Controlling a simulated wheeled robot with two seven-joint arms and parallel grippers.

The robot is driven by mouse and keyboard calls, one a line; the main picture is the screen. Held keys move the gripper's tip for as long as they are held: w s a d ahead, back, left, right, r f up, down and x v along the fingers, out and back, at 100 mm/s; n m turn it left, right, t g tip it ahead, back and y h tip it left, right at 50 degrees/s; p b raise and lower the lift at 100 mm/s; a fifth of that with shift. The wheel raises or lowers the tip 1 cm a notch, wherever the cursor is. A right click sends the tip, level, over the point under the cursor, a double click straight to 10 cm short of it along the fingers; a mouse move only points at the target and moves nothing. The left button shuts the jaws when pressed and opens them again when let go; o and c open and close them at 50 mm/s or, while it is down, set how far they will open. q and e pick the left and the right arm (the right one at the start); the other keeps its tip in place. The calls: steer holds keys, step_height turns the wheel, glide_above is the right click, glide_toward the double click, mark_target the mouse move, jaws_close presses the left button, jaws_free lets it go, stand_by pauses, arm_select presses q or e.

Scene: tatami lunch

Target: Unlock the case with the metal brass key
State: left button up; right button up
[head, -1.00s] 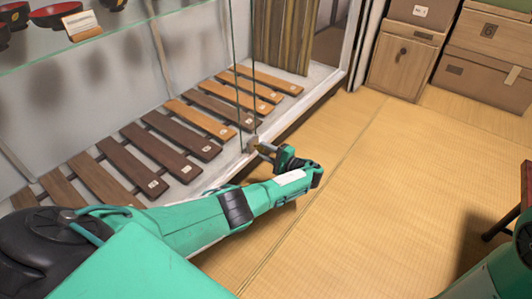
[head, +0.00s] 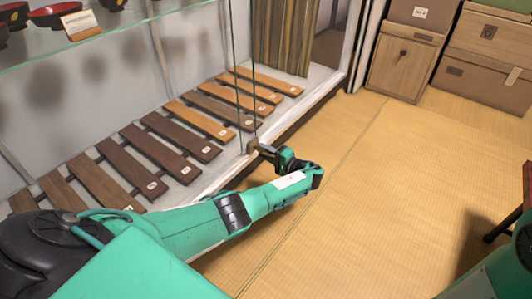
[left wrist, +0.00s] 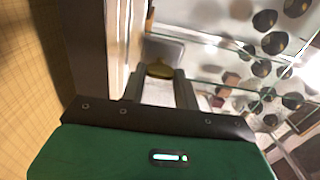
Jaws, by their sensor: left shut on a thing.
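The glass display case (head: 215,75) stands at the left with a row of wooden slats inside. A small lock (head: 250,146) sits at the lower edge of its glass front; a grey plate around it (left wrist: 165,49) shows in the left wrist view. My left gripper (head: 262,149) is right at the lock, shut on the brass key. The key's bow (left wrist: 160,70) shows between the fingertips in the left wrist view, against the grey plate. The key's tip is hidden, so its depth in the lock cannot be told.
Wooden boxes (head: 401,66) stand at the back right. Red and black bowls (head: 55,14) sit on the glass shelf (head: 110,44). The tatami floor (head: 380,190) is clear.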

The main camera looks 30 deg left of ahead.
arm_select(q)
steer(key=o, duration=1)
steer(key=shift+s, duration=0.1)
steer(key=shift+d, duration=0.1)
steer(key=d, duration=0.4)
steer(key=d+p, duration=0.1)
steer(key=d, duration=0.4)
steer(key=s+d+p, duration=0.1)
steer(key=d, duration=0.3)
steer(key=shift+d, duration=0.3)
